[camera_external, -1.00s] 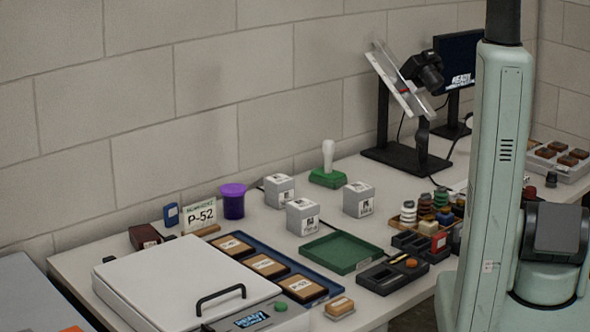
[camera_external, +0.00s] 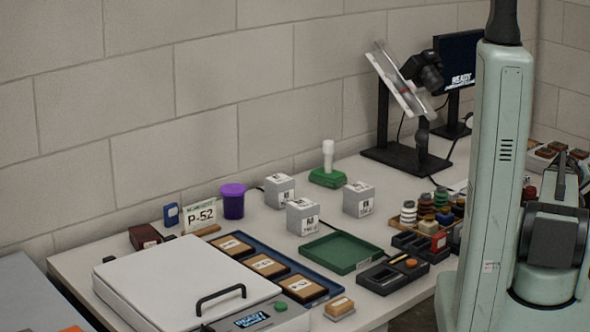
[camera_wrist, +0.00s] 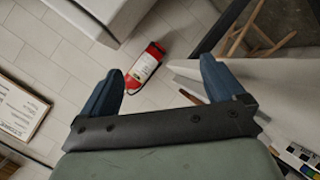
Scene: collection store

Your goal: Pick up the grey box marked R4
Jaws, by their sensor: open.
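Three grey boxes with printed labels stand upright on the white table in the external view. One is at the back (camera_external: 279,190), one is nearer the front (camera_external: 303,217), and one is to the right (camera_external: 358,200). The labels are too small to read, so I cannot tell which is marked R4. My gripper (camera_wrist: 160,84) shows in the wrist view with its two blue fingers wide apart and nothing between them. It faces the floor, away from the boxes. None of the grey boxes shows in the wrist view.
A green tray (camera_external: 340,266) lies in front of the boxes; a green stamp (camera_external: 327,178) and purple tub (camera_external: 233,206) flank them. A black device (camera_external: 392,275) and stacked discs (camera_external: 408,213) stand to the right. A red extinguisher (camera_wrist: 147,67) is on the floor.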

